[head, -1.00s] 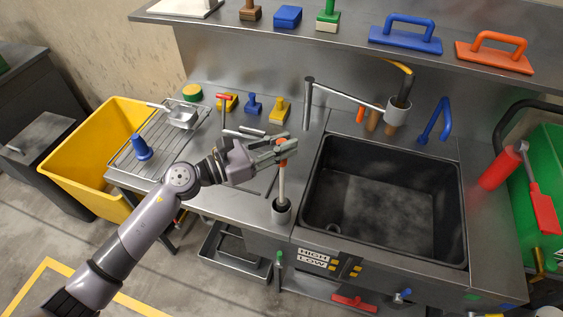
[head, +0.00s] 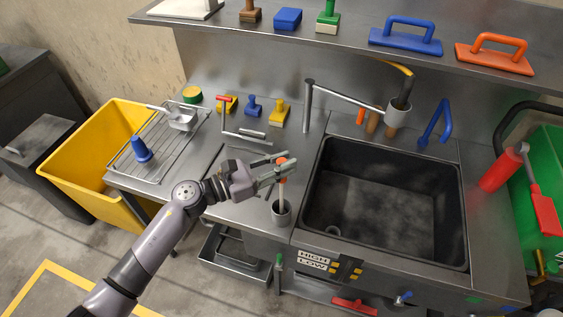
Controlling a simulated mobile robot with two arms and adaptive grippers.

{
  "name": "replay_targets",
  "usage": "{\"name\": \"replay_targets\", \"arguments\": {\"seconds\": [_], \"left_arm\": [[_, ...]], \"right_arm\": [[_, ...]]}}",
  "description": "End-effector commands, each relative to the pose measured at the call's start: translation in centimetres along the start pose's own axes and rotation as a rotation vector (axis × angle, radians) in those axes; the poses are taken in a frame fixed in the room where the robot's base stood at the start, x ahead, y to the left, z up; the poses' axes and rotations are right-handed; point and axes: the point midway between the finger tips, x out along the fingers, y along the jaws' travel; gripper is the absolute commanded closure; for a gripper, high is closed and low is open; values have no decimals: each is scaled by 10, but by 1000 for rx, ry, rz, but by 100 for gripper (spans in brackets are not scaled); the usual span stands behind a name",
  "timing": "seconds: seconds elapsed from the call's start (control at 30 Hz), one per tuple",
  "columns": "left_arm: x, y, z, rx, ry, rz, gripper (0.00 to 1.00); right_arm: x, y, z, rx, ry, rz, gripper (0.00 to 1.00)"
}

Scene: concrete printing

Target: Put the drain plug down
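The drain plug (head: 281,193) looks like a pale upright rod with an orange top. Its lower end is inside a small grey cup (head: 282,219) on the steel counter, left of the sink; whether it touches the cup's bottom is hidden. My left gripper (head: 276,170) comes in from the left with its fingers around the orange upper part and appears shut on it. The sink basin (head: 385,205) is black and empty, just right of the cup. My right gripper is not in view.
A wire rack (head: 172,160) with a blue cone (head: 141,149) and a metal scoop (head: 182,118) lies to the left. A yellow bin (head: 75,165) stands beyond it. A swivel tap (head: 345,95) rises behind the sink. Several small tools stand along the back wall.

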Motion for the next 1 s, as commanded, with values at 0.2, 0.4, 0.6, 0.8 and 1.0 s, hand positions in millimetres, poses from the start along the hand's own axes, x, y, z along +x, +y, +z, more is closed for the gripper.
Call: {"name": "replay_targets", "arguments": {"seconds": [0.2,0.4,0.6,0.8,1.0], "left_arm": [[0,0,0,0,1,0,62],[0,0,0,0,1,0,61],[0,0,5,0,0,0,61],[-33,0,-3,2,5,1,61],[-77,0,-3,1,5,1,61]], "right_arm": [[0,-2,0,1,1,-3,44],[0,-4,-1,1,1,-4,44],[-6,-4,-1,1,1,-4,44],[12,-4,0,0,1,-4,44],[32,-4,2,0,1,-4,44]]}}
